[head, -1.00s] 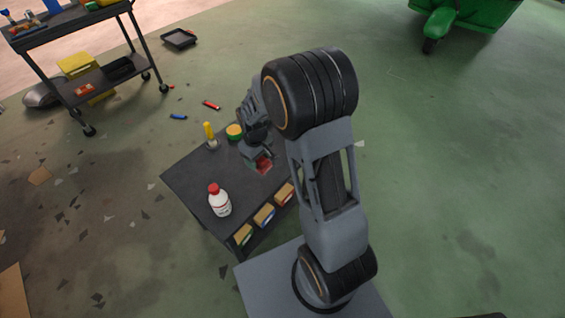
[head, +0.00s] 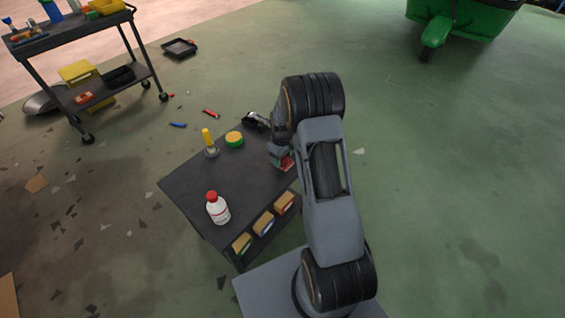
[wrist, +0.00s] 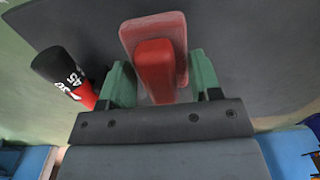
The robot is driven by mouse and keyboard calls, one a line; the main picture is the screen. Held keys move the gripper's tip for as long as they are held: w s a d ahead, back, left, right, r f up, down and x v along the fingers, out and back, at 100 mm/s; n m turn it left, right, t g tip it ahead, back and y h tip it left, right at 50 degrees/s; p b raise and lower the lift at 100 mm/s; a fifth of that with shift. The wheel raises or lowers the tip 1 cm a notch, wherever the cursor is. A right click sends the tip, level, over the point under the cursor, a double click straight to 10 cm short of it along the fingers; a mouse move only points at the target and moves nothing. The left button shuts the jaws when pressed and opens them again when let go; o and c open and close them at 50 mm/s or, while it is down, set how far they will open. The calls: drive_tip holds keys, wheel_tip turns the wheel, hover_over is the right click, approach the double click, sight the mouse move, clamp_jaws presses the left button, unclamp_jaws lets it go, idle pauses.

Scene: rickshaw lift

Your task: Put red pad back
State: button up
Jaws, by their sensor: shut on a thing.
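A red pad (head: 287,163) is in my gripper (head: 281,158), over the right part of the dark table (head: 192,184) in the head view. In the wrist view the pad (wrist: 156,65) shows as a darker red block with a wider, paler red slab behind it. It sits between the two green fingers of my gripper (wrist: 160,85), which is shut on it. I cannot tell whether the pad touches the tabletop. Several small wooden bins with coloured fronts sit under the table's front edge: green (head: 243,243), blue (head: 264,223) and red (head: 285,203).
A white bottle with a red cap (head: 218,209), a yellow-handled tool (head: 210,142), a yellow-green roll (head: 234,139) and a dark tool (head: 256,121) are on the table. A black-red cylinder (wrist: 66,78) lies close left of my fingers. A cart (head: 80,65) stands back left.

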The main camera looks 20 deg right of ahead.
sight(283, 162)
drive_tip(key=shift+w+d+f, duration=0.1)
drive_tip(key=shift+d+f, duration=0.15)
drive_tip(key=shift+f, duration=0.15)
wheel_tip(283, 162, down, 3)
drive_tip(key=shift+b, duration=0.3)
drive_tip(key=o, duration=0.8)
wheel_tip(283, 162, up, 12)
drive_tip(key=shift+f+p, duration=0.2)
drive_tip(key=shift+p, duration=0.65)
drive_tip(key=s+a+r+m+t, duration=0.1)
drive_tip(key=s+a+r, duration=0.2)
drive_tip(key=s+r, duration=0.2)
drive_tip(key=s+a+r+m+t, duration=0.1)
drive_tip(key=s+a+r, duration=0.3)
drive_tip(key=s, duration=0.5)
drive_tip(key=s+a+r+m+t, duration=0.1)
drive_tip(key=s+a+r+m, duration=0.2)
drive_tip(key=s+r, duration=0.4)
drive_tip(key=shift+s+a, duration=0.25)
